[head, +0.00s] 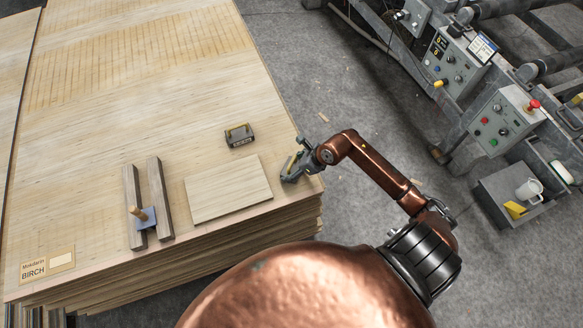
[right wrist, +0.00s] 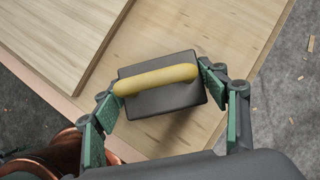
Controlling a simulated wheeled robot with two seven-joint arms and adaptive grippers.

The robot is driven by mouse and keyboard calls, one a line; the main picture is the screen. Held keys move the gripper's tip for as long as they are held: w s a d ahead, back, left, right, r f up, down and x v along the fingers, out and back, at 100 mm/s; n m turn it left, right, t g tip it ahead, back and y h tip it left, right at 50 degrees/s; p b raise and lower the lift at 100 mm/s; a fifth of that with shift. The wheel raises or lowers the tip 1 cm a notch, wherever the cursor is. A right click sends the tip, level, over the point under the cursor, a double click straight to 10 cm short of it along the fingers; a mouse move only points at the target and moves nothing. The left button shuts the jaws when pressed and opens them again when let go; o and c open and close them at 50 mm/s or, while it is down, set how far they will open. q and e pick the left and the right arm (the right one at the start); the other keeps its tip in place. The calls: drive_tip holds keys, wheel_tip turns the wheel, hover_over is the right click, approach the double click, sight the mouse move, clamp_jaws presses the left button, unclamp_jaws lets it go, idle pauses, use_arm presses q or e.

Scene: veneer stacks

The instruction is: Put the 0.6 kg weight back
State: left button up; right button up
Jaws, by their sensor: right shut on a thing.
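A dark block-shaped weight with a yellow handle (right wrist: 160,78) is between the fingers of my right gripper (right wrist: 163,84) in the right wrist view. The gripper is shut on it; I cannot tell whether its underside touches the veneer. In the head view my right gripper (head: 294,166) is at the right edge of the veneer stack (head: 110,90), largely covering the weight. A second dark weight with a yellowish handle (head: 239,135) stands on the stack, up and left of the gripper. I can read no mass marking on either. My left gripper is not in view.
A loose veneer sheet (head: 228,189) lies just left of my right gripper. Two dark wooden bars (head: 159,195) lie farther left, with a blue plate with a wooden knob (head: 146,217) across them. A BIRCH label (head: 47,264) is at the front left. Machinery (head: 485,95) stands right, beyond bare floor.

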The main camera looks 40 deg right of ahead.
drive_tip(key=shift+f, duration=0.1)
drive_tip(key=o, duration=1.7)
drive_tip(key=shift+o, duration=0.2)
use_arm(q)
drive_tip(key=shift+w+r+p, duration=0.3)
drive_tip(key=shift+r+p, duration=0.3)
drive_tip(key=shift+p, duration=0.05)
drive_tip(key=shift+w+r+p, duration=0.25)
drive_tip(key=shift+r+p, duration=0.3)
drive_tip(key=shift+p, duration=0.05)
use_arm(e)
drive_tip(key=v, duration=1.2)
